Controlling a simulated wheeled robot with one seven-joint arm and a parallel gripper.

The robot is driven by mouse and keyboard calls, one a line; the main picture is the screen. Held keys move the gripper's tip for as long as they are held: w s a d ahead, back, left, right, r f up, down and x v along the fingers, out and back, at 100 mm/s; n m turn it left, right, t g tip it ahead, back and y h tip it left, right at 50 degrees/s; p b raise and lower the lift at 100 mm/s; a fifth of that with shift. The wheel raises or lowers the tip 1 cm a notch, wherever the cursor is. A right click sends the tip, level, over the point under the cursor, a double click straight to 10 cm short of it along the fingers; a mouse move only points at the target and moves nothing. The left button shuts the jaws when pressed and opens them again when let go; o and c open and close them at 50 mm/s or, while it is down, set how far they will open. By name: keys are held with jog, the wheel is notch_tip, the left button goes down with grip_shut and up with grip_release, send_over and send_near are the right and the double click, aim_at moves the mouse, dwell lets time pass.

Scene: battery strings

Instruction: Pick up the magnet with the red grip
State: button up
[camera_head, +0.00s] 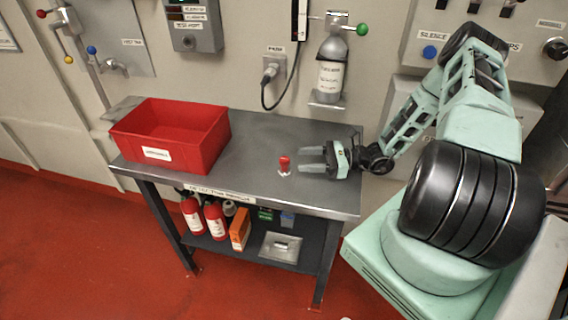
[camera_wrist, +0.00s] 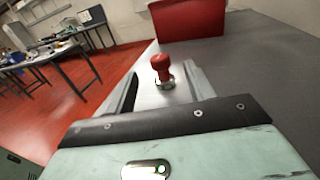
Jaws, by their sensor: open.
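The magnet with the red grip (camera_head: 285,164) stands upright on the grey table, right of its middle, with a small pale base. My gripper (camera_head: 312,158) is just to its right, low over the tabletop, with its two fingers pointing left toward the magnet. The fingers are apart and hold nothing. In the wrist view the magnet (camera_wrist: 162,68) stands ahead, in line with the gap between the fingers of my gripper (camera_wrist: 160,80). From these frames I cannot tell whether its base is partly between the fingertips.
A red bin (camera_head: 171,135) stands on the left of the table (camera_head: 255,140). A grey cylinder (camera_head: 331,70) and a plug with a cable (camera_head: 270,72) are on the wall behind. Red bottles (camera_head: 215,221) and an orange box (camera_head: 240,229) stand on the lower shelf. The tabletop around the magnet is clear.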

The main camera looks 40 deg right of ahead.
aim_at(284, 158)
jog(key=p+x, duration=0.2)
jog(key=x, duration=0.4)
jog(key=shift+w+a, duration=0.25)
jog(key=shift+a, duration=0.05)
jog(key=shift+c, duration=0.3)
jog(key=c, duration=1)
